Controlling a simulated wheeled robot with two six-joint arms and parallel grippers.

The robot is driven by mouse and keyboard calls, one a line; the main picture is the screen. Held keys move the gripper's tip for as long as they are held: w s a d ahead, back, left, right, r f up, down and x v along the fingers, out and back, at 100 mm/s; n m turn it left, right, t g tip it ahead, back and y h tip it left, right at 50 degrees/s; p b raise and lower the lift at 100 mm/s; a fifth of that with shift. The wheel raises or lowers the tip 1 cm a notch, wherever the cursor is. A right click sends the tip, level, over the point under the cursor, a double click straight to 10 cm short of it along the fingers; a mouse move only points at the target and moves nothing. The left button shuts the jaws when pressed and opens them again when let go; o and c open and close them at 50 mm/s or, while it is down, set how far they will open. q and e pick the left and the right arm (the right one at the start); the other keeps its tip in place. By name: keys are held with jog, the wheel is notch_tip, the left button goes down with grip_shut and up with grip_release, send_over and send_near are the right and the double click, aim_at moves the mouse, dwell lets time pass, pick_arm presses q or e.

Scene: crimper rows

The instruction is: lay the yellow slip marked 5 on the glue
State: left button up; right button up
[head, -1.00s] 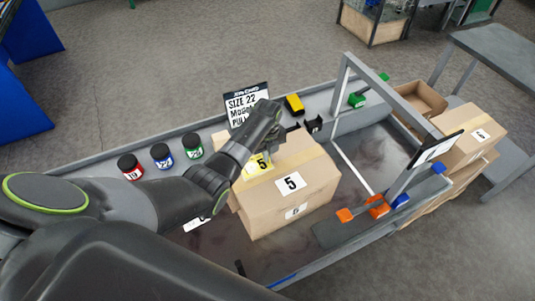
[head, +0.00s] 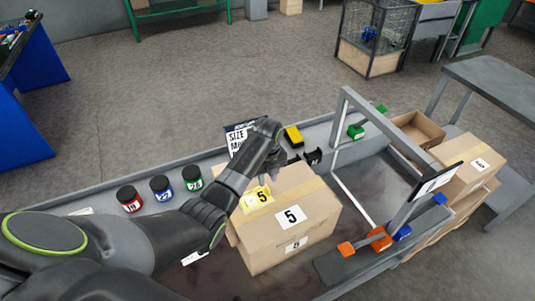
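The yellow slip marked 5 (head: 257,198) lies on the top of the brown cardboard box (head: 262,240), near its left edge, beside a white label marked 5 (head: 290,216). No bare glue shows; whether glue is under the slip cannot be seen. My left arm reaches in from the left. My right gripper is out of view.
Red, blue and green jars (head: 162,188) stand left of the box. A sign (head: 240,138), a yellow block (head: 293,137) and a black tool (head: 312,156) are behind it. A grey frame (head: 372,125) stands right, near orange and blue tools (head: 379,238).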

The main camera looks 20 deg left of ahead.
pick_arm(q)
notch_tip(320, 180, up, 12)
jog(key=p, duration=0.2)
jog(key=shift+r, duration=0.2)
jog(key=shift+s+f, duration=0.1)
jog(key=shift+f, duration=0.05)
